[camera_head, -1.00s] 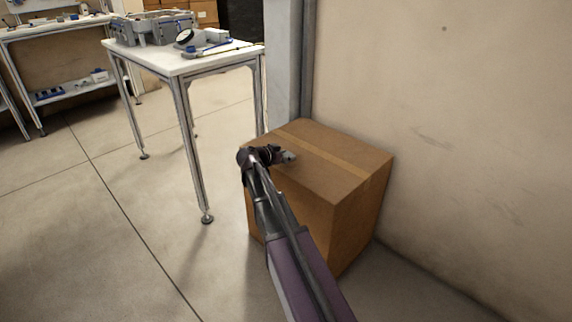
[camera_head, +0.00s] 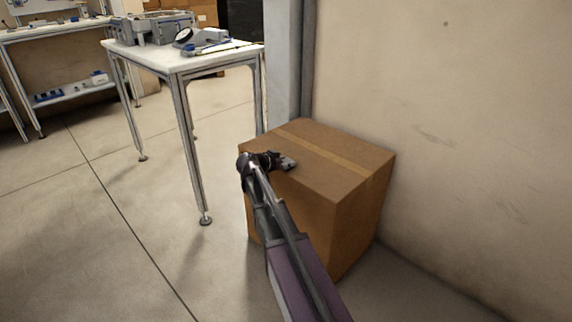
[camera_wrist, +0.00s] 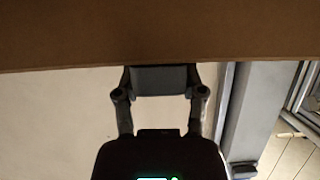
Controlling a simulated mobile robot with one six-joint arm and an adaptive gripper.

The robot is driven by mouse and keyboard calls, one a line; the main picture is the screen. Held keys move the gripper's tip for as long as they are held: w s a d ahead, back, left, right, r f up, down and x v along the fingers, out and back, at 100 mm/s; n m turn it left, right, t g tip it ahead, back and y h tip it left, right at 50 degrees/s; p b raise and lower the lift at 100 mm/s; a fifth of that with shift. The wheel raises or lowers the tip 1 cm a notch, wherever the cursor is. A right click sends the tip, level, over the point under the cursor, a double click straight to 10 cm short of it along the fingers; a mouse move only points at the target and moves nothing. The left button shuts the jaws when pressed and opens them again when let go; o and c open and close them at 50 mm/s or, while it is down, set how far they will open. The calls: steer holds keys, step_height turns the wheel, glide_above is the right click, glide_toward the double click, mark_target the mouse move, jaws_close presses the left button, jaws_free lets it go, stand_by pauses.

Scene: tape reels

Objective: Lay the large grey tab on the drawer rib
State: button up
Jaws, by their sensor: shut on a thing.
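My gripper (camera_wrist: 160,85) is shut on a dark grey block-like piece (camera_wrist: 160,79), which spans between its two fingers in the wrist view; it looks like the large grey tab. In the head view my gripper (camera_head: 281,162) is over the near left part of the cardboard box top, with a small grey piece (camera_head: 288,164) at its tip. I cannot tell whether that piece touches the box. No drawer rib can be made out for certain; a grey frame-like assembly (camera_head: 155,28) stands on the white table.
The cardboard box (camera_head: 330,155) stands against the wall and fills the top of the wrist view. The white table (camera_head: 185,62) is to the left, holding a dial gauge (camera_head: 183,35) and blue-grey parts. A grey post (camera_head: 287,70) rises behind the box.

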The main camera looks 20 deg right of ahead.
steer(key=shift+f, duration=0.2)
steer(key=o, duration=0.8)
steer(key=shift+r, duration=0.1)
steer(key=shift+r, duration=0.1)
steer(key=shift+r, duration=0.15)
steer(key=p+v, duration=0.4)
steer(key=v, duration=0.8)
steer(key=shift+p, duration=0.3)
steer(key=shift+s, duration=0.1)
